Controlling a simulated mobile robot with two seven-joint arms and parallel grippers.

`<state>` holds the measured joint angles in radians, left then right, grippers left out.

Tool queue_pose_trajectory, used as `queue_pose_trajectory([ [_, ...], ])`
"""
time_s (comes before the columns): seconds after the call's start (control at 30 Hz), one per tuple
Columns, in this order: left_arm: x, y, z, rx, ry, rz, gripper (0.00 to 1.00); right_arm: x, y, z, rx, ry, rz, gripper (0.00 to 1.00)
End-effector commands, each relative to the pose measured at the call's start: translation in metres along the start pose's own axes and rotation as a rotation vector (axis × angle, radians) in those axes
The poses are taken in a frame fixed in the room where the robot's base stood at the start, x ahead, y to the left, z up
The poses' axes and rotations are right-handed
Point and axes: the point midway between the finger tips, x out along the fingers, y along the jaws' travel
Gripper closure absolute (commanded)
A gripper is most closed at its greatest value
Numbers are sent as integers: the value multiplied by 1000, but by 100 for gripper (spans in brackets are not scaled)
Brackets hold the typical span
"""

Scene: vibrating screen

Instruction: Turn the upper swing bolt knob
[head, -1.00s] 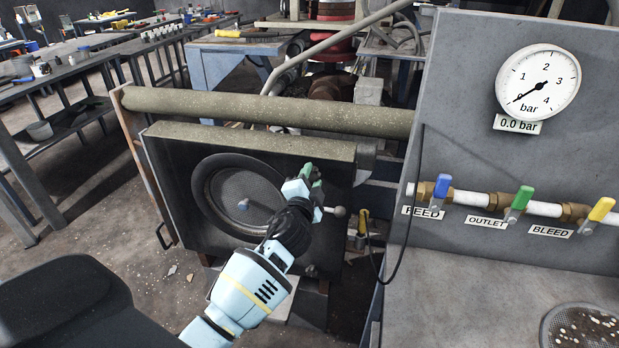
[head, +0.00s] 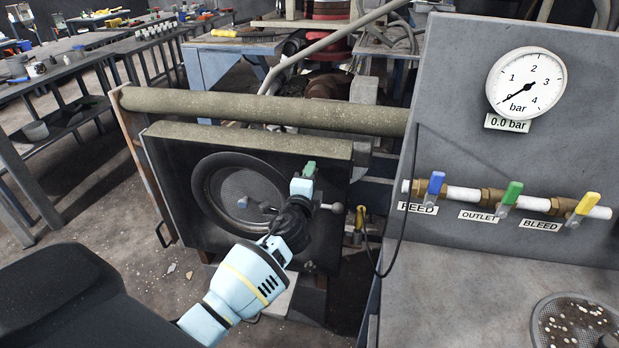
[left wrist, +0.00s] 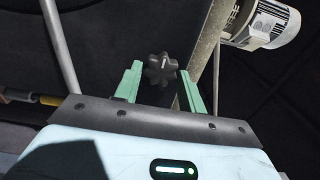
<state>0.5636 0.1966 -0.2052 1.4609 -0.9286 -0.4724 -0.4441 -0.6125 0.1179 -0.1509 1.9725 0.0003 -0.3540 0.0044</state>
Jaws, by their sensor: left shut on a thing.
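The black lobed swing bolt knob (left wrist: 160,70) with a white mark shows in the left wrist view, between the green fingers of my left gripper (left wrist: 161,76). The gripper is shut on it. In the head view my left gripper (head: 309,169) is at the upper right of the dark square door (head: 170,165), beside its round ring (head: 208,190), and hides the knob. A dark lower knob (head: 309,266) sits near the door's lower right. My right gripper is not in view.
A thick horizontal pipe (head: 260,108) runs above the door. The grey panel (head: 455,120) with gauge (head: 525,84) and valves stands to the right. A sieve (head: 540,325) lies below it.

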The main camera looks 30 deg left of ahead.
Motion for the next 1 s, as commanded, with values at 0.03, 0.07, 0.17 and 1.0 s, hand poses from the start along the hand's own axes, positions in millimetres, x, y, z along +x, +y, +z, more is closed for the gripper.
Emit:
queue_pose_trajectory([
  [0.03,0,1,0,2,0,1,83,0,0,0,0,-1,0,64],
  [0.07,0,1,0,3,0,1,83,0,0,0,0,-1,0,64],
  [0.17,0,1,0,2,0,1,83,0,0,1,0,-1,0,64],
  [1.0,-28,0,0,-2,1,0,38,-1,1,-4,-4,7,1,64],
])
